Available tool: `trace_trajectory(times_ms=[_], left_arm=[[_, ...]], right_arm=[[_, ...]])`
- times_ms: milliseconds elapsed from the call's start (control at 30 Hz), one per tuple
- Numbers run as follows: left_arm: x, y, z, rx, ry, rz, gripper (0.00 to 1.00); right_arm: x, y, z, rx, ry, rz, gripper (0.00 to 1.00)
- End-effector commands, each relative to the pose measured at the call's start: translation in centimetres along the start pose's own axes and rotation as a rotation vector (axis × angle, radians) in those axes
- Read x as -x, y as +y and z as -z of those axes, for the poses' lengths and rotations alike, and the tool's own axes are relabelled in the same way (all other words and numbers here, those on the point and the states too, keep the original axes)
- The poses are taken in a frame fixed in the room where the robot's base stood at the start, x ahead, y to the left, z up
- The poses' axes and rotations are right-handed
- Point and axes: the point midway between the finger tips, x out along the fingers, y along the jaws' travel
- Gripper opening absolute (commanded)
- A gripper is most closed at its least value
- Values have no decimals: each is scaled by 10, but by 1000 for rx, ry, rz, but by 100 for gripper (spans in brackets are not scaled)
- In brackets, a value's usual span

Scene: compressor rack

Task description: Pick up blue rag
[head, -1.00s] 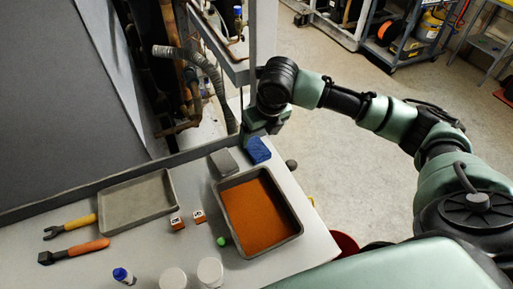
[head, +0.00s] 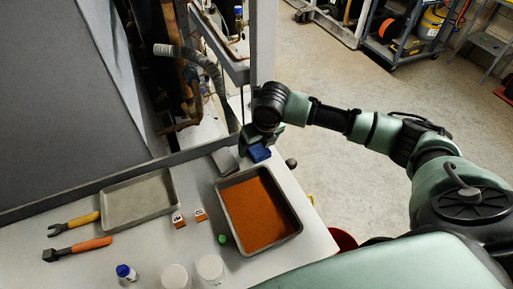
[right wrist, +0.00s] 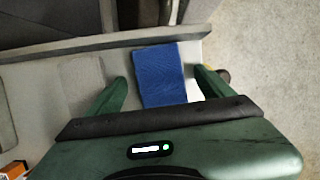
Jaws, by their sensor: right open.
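The blue rag (head: 259,153) lies flat on the grey table near its back right corner, behind the tray of orange material. In the right wrist view the rag (right wrist: 159,75) lies between the two spread fingers. My right gripper (head: 262,143) is open and hangs over the rag, partly hiding it in the head view. In the right wrist view its fingertips (right wrist: 160,76) stand on either side of the rag with nothing held. My left gripper is not in view.
A grey block (head: 225,160) lies just left of the rag. A tray of orange material (head: 222,187) stands in front. A dark round knob (head: 291,163) is at the right edge. A raised ledge (head: 190,153) and grey post (head: 263,50) stand behind.

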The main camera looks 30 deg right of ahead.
Motion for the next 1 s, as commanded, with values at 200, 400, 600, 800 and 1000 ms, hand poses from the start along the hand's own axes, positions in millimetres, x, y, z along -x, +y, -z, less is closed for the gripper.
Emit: trace_trajectory(times_ms=[200, 400, 600, 800, 1000], left_arm=[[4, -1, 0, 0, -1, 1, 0], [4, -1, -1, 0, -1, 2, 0], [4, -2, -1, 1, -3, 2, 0], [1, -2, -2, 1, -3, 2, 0], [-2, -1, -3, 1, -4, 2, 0]], right_arm=[[-2, 0, 1, 0, 1, 0, 82], [-3, 0, 1, 0, 1, 0, 40], [-3, 0, 1, 0, 1, 0, 16], [-2, 0, 1, 0, 0, 0, 16], [13, 0, -5, -1, -3, -1, 16]])
